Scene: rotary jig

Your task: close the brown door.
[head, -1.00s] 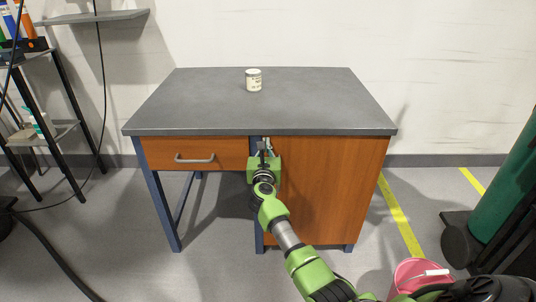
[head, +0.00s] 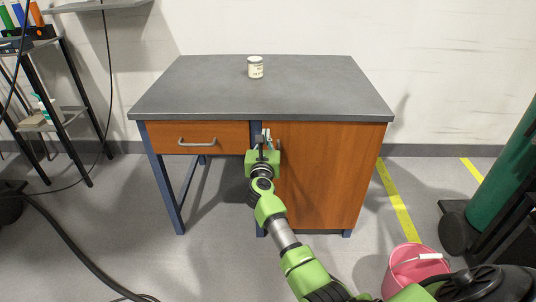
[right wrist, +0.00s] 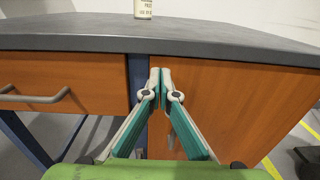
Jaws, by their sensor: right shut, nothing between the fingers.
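The brown door (head: 325,180) is the front of the cabinet under the right half of the grey-topped desk. In the head view it looks flush or nearly flush with the frame; I cannot tell whether a small gap is left. My right gripper (head: 265,137) is at the upper left edge of the door, just below the desktop. In the right wrist view the door (right wrist: 225,110) fills the right side, and the fingertips (right wrist: 160,73) are together with nothing between them, in front of the door's left edge. I cannot tell whether they touch it. My left gripper is not in view.
The desktop (head: 200,90) holds a small white can (head: 255,67). A brown drawer (head: 225,136) with a grey handle is left of the door. A pink bucket (head: 405,262) and a green cylinder (head: 505,185) stand at the right. A shelf rack (head: 62,110) stands at the left.

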